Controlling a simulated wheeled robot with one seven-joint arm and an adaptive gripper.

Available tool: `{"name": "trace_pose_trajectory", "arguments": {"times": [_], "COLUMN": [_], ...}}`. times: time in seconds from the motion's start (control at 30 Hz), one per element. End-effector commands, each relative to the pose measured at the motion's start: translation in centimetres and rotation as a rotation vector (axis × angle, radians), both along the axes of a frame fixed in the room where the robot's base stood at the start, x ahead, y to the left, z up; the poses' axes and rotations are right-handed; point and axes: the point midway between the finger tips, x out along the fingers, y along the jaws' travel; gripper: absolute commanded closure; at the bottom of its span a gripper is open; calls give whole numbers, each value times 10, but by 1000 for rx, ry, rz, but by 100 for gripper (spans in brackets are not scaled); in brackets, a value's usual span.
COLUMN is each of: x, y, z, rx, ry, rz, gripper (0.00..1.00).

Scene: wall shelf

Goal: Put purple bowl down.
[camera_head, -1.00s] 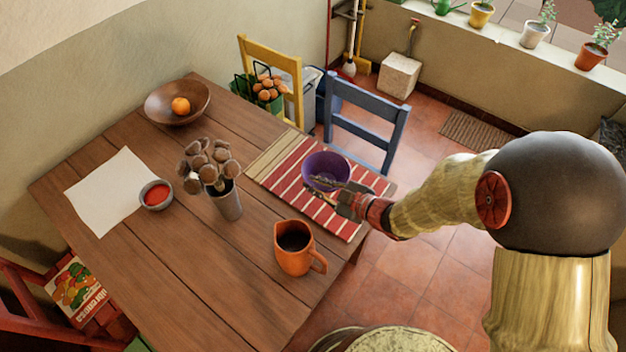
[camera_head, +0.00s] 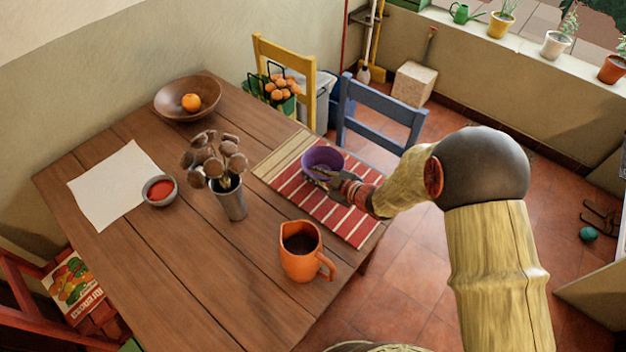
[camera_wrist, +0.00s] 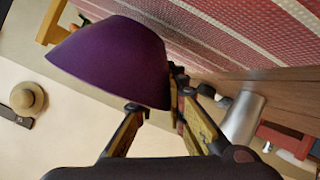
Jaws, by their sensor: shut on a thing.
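The purple bowl (camera_head: 322,159) is at the red striped mat (camera_head: 312,200) on the wooden table, near its right edge. My gripper (camera_head: 325,176) is shut on the near side of the bowl's rim. In the wrist view the bowl (camera_wrist: 115,60) sits between the fingers (camera_wrist: 155,112), with the red mat (camera_wrist: 215,25) close beside it. I cannot tell whether the bowl's base touches the mat. The far fingertip is partly hidden by the bowl.
An orange pitcher (camera_head: 303,262) and a metal vase of dried flowers (camera_head: 231,203) stand left of the mat. A wooden bowl (camera_head: 170,98) with an orange, a small bowl (camera_head: 159,190) and paper (camera_head: 105,197) lie farther left. A blue chair (camera_head: 380,112) stands behind the mat.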

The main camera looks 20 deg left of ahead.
Motion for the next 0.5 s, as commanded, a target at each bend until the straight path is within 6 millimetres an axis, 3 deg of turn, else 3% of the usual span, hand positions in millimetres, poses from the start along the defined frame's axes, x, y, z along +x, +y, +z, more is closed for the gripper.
{"name": "trace_pose_trajectory", "arguments": {"times": [0.03,0.1,0.47,0.5], "x": [0,0,0,0], "y": [0,0,0,-1], "z": [-13,-17,-18,-18], "rx": [0,1,1,0], "ry": [1,0,-2,0], "rz": [0,0,0,0], "gripper": [100,100,100,86]}}
